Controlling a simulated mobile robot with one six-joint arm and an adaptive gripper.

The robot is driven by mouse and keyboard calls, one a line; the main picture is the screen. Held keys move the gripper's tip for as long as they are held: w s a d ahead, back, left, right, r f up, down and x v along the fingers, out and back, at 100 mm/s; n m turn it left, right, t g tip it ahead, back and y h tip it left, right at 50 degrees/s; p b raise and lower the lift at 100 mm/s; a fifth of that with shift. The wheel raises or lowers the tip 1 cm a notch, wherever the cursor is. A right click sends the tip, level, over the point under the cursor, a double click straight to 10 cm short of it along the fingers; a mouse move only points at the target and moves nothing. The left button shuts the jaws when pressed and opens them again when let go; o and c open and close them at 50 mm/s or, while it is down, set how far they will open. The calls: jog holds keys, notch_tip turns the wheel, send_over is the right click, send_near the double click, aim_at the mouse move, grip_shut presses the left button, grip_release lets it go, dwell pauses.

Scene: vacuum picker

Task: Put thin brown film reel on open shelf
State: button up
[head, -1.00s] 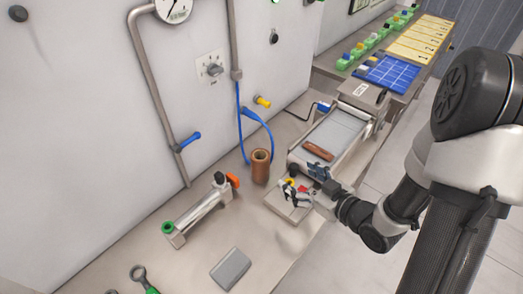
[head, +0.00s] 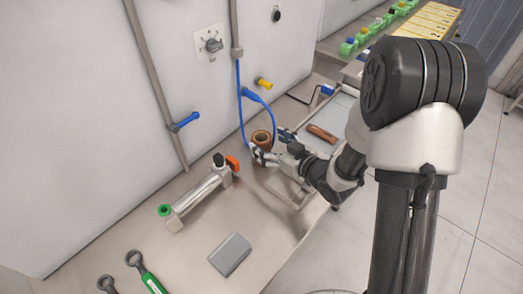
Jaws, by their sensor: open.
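A brown hollow cylinder (head: 262,138), which looks like the brown film reel, stands upright on the metal bench near the wall. My gripper (head: 273,146) is open at its right and front side. One finger is in front of the cylinder's lower part and the other is to its right. I cannot tell whether they touch it. The gripper hides the cylinder's lower part. I cannot make out which surface is the open shelf.
A brown-handled object (head: 322,133) lies in a grey tray right of my gripper. A blue hose (head: 240,110) hangs close behind the cylinder. A metal cylinder device (head: 197,197), a grey block (head: 230,254) and wrenches (head: 145,274) lie on the bench, with bare bench between them.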

aim_at(257, 135)
jog(key=b+x, duration=0.1)
jog(key=x, duration=0.3)
jog(key=shift+w+a, duration=0.15)
jog(key=shift+w, duration=0.2)
jog(key=c, duration=1.8)
